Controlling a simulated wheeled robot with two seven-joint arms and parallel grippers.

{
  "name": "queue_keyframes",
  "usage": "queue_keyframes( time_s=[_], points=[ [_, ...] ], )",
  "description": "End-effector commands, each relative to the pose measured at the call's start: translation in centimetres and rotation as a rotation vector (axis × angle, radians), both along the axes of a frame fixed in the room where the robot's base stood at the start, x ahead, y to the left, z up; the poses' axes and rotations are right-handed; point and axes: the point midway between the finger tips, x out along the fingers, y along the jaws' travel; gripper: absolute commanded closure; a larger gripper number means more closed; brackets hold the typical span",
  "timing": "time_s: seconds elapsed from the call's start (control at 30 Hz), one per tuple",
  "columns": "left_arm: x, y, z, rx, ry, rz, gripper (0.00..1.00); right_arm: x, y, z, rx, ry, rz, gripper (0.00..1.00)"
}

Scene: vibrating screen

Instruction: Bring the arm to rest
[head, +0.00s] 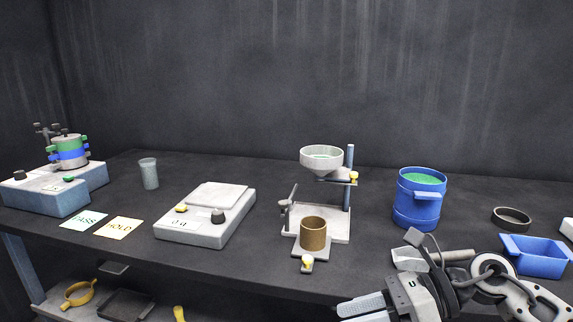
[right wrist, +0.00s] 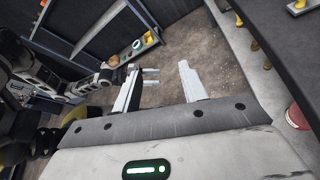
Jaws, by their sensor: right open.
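My right gripper (head: 366,309) is at the bottom right of the head view, in front of the bench edge, with its fingers pointing left. In the right wrist view its two fingers (right wrist: 160,88) are wide apart with nothing between them; the floor shows behind. Past the left finger, another arm of mine ends in two thin prongs (right wrist: 151,76), apart and empty, which look like my left gripper. My left gripper is not in the head view.
The dark bench (head: 270,185) holds a sieve shaker (head: 45,200), a cup (head: 149,173), a scale (head: 200,230), a funnel stand (head: 348,200) with a brown cup (head: 313,234), a blue bucket (head: 416,210), a ring (head: 512,217) and a blue tray (head: 540,262). A lower shelf holds more items.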

Motion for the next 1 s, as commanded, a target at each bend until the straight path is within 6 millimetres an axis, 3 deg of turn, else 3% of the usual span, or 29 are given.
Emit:
queue_keyframes(
  time_s=[0.03, 0.1, 0.17, 0.27, 0.37, 0.4, 0.5, 0.6, 0.63, 0.8, 1.0],
  points=[
    [0.0, 0.0, 0.0, 0.000, 0.001, 0.000, 0.59, -1.1, 2.7, 0.3, 0.208, 0.153, -0.067, 0.57],
    [0.0, 0.0, 0.0, 0.000, 0.001, 0.000, 0.59, -1.2, 4.4, 1.3, 0.474, 0.378, -0.197, 0.57],
    [0.0, 0.0, 0.0, 0.000, 0.001, 0.000, 0.59, -0.8, 4.6, 1.5, 0.689, 0.594, -0.322, 0.57],
    [0.0, 0.0, 0.0, 0.000, 0.001, 0.000, 0.59, 0.3, 3.0, -0.6, 1.017, 0.989, -0.566, 0.57],
    [0.0, 0.0, 0.0, 0.000, 0.001, 0.000, 0.59, 0.1, 0.1, -5.9, 1.306, 1.412, -0.846, 0.57],
    [-0.1, 0.0, 0.0, 0.000, 0.001, 0.000, 0.59, -0.7, -1.0, -8.7, 1.407, 1.578, -0.964, 0.57],
    [-0.1, 0.0, 0.0, 0.000, 0.001, 0.000, 0.59, -3.7, -2.7, -14.7, 1.586, 1.909, -1.212, 0.57],
    [-0.1, 0.0, 0.0, 0.000, 0.002, 0.000, 0.59, -7.2, -3.5, -19.0, 1.696, 2.145, -1.401, 0.57],
    [-0.1, 0.0, 0.0, 0.000, 0.002, 0.000, 0.59, -8.1, -3.5, -19.9, -1.717, -2.195, 1.443, 0.57],
    [0.0, 0.0, 0.0, 0.000, 0.002, 0.000, 0.59, -11.6, -3.6, -22.8, -1.538, -2.046, 1.374, 0.57],
    [0.0, 0.0, 0.0, 0.000, 0.002, 0.000, 0.59, -12.0, -3.6, -23.1, -1.519, -2.030, 1.367, 0.57]
  ],
)
